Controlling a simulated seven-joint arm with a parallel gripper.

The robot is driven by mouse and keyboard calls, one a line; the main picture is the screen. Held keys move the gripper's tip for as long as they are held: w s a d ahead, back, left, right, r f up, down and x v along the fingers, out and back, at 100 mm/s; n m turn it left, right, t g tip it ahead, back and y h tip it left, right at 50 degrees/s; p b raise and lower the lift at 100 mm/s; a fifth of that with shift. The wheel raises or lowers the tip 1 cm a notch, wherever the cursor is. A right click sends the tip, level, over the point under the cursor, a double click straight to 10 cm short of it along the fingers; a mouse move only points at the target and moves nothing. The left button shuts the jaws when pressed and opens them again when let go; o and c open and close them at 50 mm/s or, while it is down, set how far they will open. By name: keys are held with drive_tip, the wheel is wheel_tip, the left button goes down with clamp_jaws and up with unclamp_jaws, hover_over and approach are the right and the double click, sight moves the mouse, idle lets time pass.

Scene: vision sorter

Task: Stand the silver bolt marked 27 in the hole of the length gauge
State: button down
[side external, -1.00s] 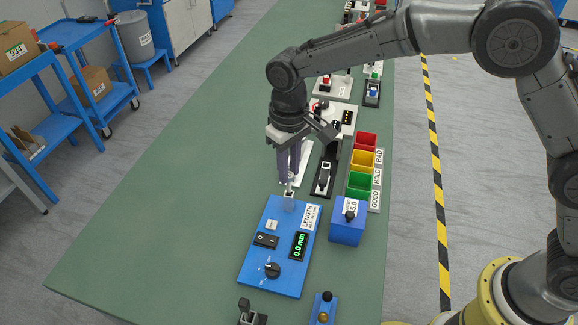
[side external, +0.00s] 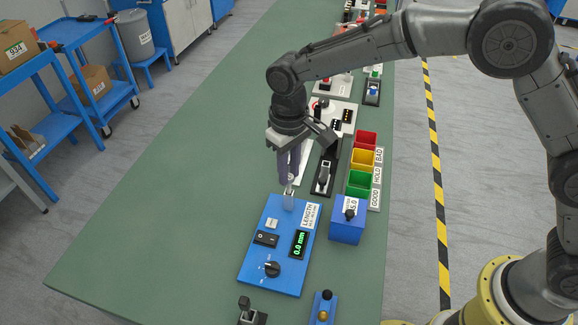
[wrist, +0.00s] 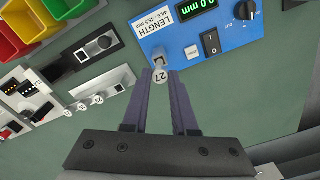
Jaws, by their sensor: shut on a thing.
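The silver bolt marked 27 (wrist: 162,77) shows its round numbered head in the wrist view. My gripper (side external: 290,183) is shut on it; the fingertips (wrist: 161,83) close around the bolt just below its head in the picture. The blue length gauge (side external: 268,230) lies on the green table, its display reading 0.0 mm. It also shows in the wrist view (wrist: 228,36). The bolt is at the small grey block (wrist: 158,60) on the gauge's edge. Its shank and the hole are largely hidden, so I cannot tell whether the tip is in the hole.
Red, yellow and green bins (side external: 357,191) stand right of the gripper. A blue box (side external: 347,228) with a black knob stands beside the gauge. A pale rack (wrist: 120,78) with numbered bolts lies near the gripper. The table left of the gauge is clear.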

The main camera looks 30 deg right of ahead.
drive_tip(key=shift+f, duration=1.25)
drive_tip(key=shift+c, duration=1.1)
unclamp_jaws()
drive_tip(key=shift+r, duration=4)
